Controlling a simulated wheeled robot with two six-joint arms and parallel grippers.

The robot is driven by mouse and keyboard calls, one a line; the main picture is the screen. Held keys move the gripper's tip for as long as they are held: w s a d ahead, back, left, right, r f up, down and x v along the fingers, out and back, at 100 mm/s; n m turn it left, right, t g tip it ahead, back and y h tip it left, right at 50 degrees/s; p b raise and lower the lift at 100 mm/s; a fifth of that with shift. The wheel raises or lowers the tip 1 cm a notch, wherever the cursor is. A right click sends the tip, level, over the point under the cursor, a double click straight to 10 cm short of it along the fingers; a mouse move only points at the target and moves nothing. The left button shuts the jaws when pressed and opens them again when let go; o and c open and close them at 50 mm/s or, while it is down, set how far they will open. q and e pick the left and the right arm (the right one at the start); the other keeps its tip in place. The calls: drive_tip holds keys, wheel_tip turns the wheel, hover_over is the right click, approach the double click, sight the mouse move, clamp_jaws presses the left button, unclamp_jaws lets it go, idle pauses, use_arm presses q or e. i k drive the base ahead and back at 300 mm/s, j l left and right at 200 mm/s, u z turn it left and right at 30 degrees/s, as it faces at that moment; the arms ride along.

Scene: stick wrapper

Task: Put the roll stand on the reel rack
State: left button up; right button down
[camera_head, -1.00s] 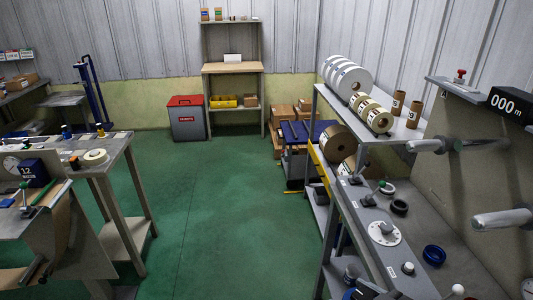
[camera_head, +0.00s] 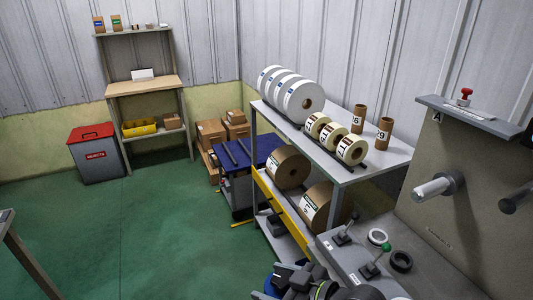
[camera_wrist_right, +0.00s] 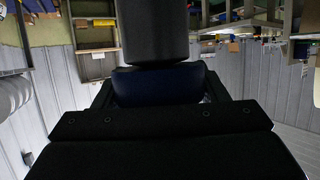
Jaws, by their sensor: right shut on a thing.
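The reel rack (camera_head: 395,152) is a grey shelf unit at the right in the head view. Its top carries white reels, cream rolls and two brown tubes, with large brown rolls below. My right gripper (camera_head: 284,281) is at the bottom of the head view, in front of the rack and low. It is shut on a dark blue thing (camera_head: 268,284), which I take for the roll stand. In the right wrist view this thing (camera_wrist_right: 158,84) sits between the jaws, with a black cylinder (camera_wrist_right: 152,30) beyond it. Most of its shape is hidden. My left gripper is out of view.
A grey machine (camera_head: 465,180) with a spindle stands right of the rack. A control panel with levers (camera_head: 372,262) is in front of it. A blue cart (camera_head: 248,158) and cardboard boxes (camera_head: 212,132) stand behind the rack's left side. The green floor (camera_head: 150,230) at left is open.

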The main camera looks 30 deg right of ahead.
sight(328, 114)
drive_tip(key=i, duration=1.3)
drive_tip(key=i+j+z, duration=0.1)
drive_tip(key=i+z, duration=0.3)
drive_tip(key=i+j+z, duration=0.2)
drive_tip(key=i+z, duration=0.25)
drive_tip(key=i+j+z, duration=0.55)
drive_tip(key=i+j, duration=0.15)
